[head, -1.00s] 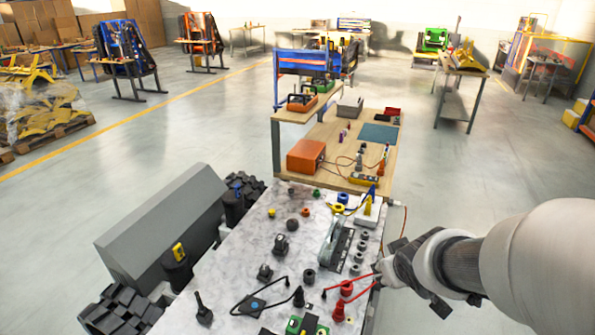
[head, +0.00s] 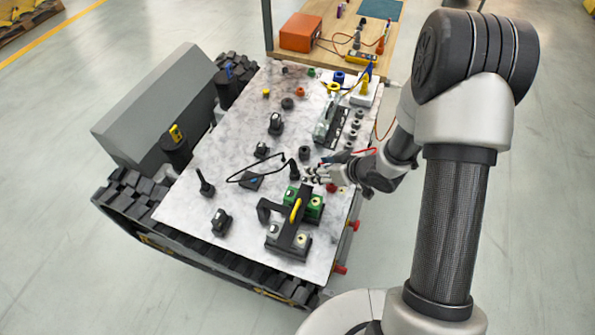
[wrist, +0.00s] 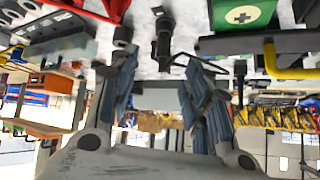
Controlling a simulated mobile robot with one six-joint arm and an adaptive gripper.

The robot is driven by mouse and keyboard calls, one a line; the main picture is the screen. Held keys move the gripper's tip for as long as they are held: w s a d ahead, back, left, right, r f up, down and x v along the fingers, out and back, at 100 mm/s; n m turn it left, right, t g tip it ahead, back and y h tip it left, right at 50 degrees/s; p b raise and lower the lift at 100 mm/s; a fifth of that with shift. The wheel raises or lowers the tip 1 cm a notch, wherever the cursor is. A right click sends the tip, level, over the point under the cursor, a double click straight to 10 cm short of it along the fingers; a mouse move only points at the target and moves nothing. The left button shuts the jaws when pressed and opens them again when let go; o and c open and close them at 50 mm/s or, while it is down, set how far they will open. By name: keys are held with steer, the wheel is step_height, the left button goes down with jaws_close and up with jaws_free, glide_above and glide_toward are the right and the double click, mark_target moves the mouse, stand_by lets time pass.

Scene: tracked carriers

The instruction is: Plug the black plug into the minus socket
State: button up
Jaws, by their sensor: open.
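In the wrist view the plug (wrist: 163,42) shows beyond and between the open fingers. My gripper (head: 318,174) is low over the deck, just right of the plug; it also shows in the wrist view (wrist: 160,62). The fingers are apart with nothing seen between their tips. A green-and-black unit (head: 315,206) stands in front; a plus mark shows on its green part (wrist: 243,15) in the wrist view. I cannot make out a minus mark.
Red parts (head: 332,188) and a red lead (head: 365,151) lie close to my gripper. A grey box unit (head: 324,133) and dark knobs (head: 355,124) stand behind. A black handle (head: 269,210) and a yellow lever (head: 296,210) rise in front. The deck's left middle is fairly open.

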mark_target(294, 167)
steer(key=b+x, duration=0.1)
steer(key=x, duration=0.5)
steer(key=shift+w+a+f+b, duration=0.2)
steer(key=shift+f+b, duration=0.1)
steer(key=shift+b, duration=0.05)
steer(key=b+x, duration=0.1)
steer(key=x, duration=0.1)
steer(key=b+x, duration=0.1)
steer(key=x, duration=0.2)
steer(key=shift+a, duration=0.3)
steer(key=shift+r, duration=0.1)
steer(key=shift+c, duration=0.2)
jaws_close()
